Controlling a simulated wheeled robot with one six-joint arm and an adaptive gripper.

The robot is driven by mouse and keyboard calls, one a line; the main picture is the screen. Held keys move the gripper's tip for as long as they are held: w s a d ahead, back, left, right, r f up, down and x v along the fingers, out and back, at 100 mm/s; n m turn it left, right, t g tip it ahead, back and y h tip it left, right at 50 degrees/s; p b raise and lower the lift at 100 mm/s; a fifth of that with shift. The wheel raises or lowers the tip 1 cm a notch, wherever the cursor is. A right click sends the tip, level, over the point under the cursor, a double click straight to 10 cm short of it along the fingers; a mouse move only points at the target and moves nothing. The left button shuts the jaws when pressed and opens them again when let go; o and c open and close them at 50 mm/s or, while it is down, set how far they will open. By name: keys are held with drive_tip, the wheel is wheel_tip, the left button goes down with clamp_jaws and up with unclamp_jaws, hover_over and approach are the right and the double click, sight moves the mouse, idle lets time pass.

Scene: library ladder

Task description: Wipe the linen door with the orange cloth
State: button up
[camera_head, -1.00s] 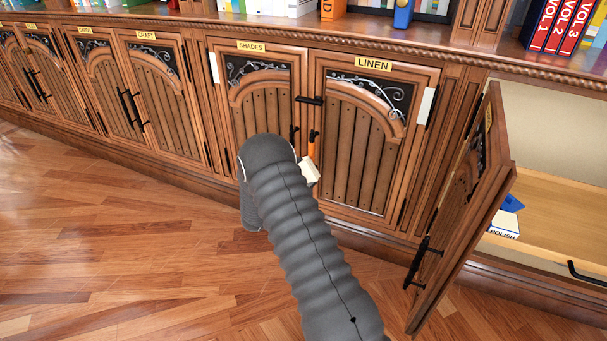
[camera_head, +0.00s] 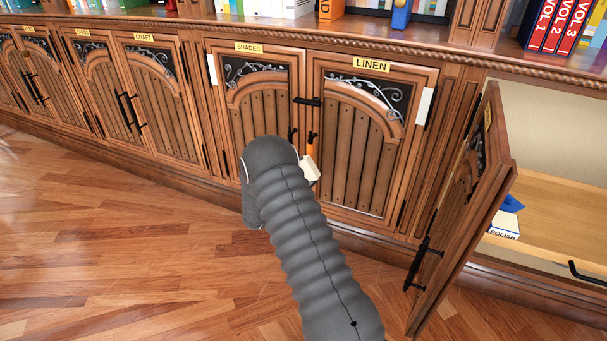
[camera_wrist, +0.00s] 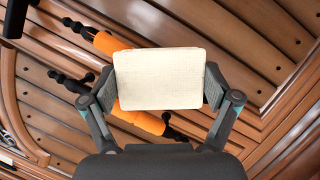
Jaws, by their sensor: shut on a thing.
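The linen door (camera_head: 362,145) is a shut brown panelled door with a yellow LINEN label and dark scrollwork, right of the shades door. My gripper (camera_wrist: 160,88) is shut on a cream rectangular pad (camera_wrist: 158,78), which also shows beside my arm in the head view (camera_head: 310,170). The pad is in front of the doors near the linen door's lower left; I cannot tell whether it touches. Orange grips on black door handles (camera_wrist: 108,43) show behind the pad. I see no orange cloth. My arm hides the fingers in the head view.
A black latch (camera_head: 308,101) spans the linen and shades (camera_head: 262,100) doors. At the right, another cabinet door (camera_head: 465,215) stands open into the floor space, with a polish box (camera_head: 503,226) inside. The wooden floor (camera_head: 130,250) at the left is clear.

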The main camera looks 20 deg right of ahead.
drive_tip(key=shift+w+d, duration=0.15)
drive_tip(key=shift+r, duration=0.1)
drive_tip(key=shift+r+p, duration=0.5)
drive_tip(key=shift+r, duration=1.55)
drive_tip(key=shift+r+p, duration=0.45)
drive_tip(key=shift+r, duration=1.6)
drive_tip(key=shift+b, duration=0.35)
drive_tip(key=shift+f, duration=0.1)
wheel_tip(320, 180, down, 4)
drive_tip(key=b, duration=0.4)
drive_tip(key=shift+f, duration=0.1)
wheel_tip(320, 180, down, 4)
drive_tip(key=b, duration=0.4)
